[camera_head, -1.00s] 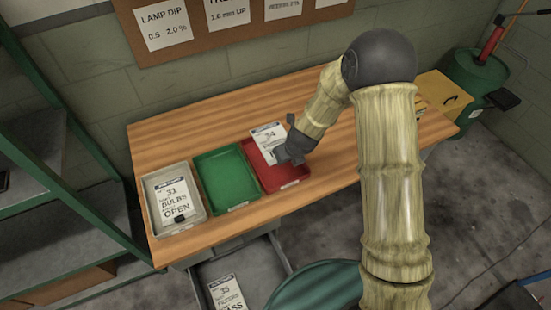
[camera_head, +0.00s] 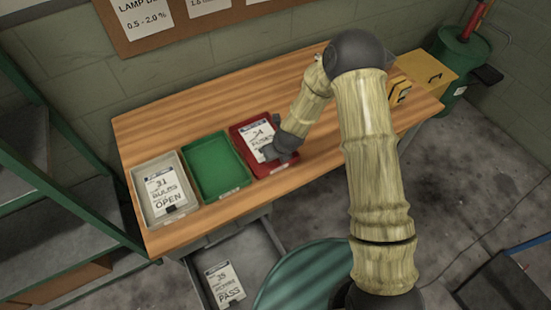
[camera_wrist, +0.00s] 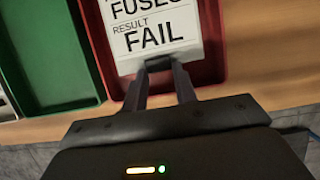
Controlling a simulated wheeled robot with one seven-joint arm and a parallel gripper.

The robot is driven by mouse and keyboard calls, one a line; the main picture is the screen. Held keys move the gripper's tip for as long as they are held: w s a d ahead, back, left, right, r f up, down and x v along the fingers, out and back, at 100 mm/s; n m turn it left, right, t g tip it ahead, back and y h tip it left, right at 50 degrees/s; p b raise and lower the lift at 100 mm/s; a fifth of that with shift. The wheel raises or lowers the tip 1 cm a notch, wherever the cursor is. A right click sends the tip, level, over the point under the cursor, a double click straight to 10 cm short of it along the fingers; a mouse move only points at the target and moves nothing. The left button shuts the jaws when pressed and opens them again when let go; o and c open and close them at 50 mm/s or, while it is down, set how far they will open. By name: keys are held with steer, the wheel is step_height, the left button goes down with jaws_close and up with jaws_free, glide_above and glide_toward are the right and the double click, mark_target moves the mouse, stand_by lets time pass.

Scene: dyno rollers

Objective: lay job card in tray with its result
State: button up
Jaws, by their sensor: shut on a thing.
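A white job card (camera_head: 258,137) reading "FUSES" lies over the red tray (camera_head: 289,163) in the head view. In the wrist view the card (camera_wrist: 150,38) reads "FUSES, RESULT FAIL" and the red tray (camera_wrist: 211,70) surrounds it. My gripper (camera_wrist: 160,66) is shut on the card's near edge, with its fingers over the tray's near side; it also shows in the head view (camera_head: 272,152). I cannot tell whether the card touches the tray floor. The green tray (camera_head: 217,165) is empty. The grey tray (camera_head: 141,205) holds a card (camera_head: 165,190) reading "BULBS, OPEN".
The trays stand side by side on a wooden bench (camera_head: 250,100). An open drawer below holds a card (camera_head: 225,285) reading "PASS". A yellow box (camera_head: 425,75) stands at the bench's right end. A round green stool top (camera_head: 305,275) is in front. Green shelves stand at left.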

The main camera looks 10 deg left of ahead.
mark_target(274, 162)
steer(key=shift+f, duration=1.6)
steer(key=o, duration=1)
steer(key=shift+c, duration=0.2)
steer(key=b+v, duration=0.1)
steer(key=v, duration=1.1)
steer(key=shift+r, duration=0.1)
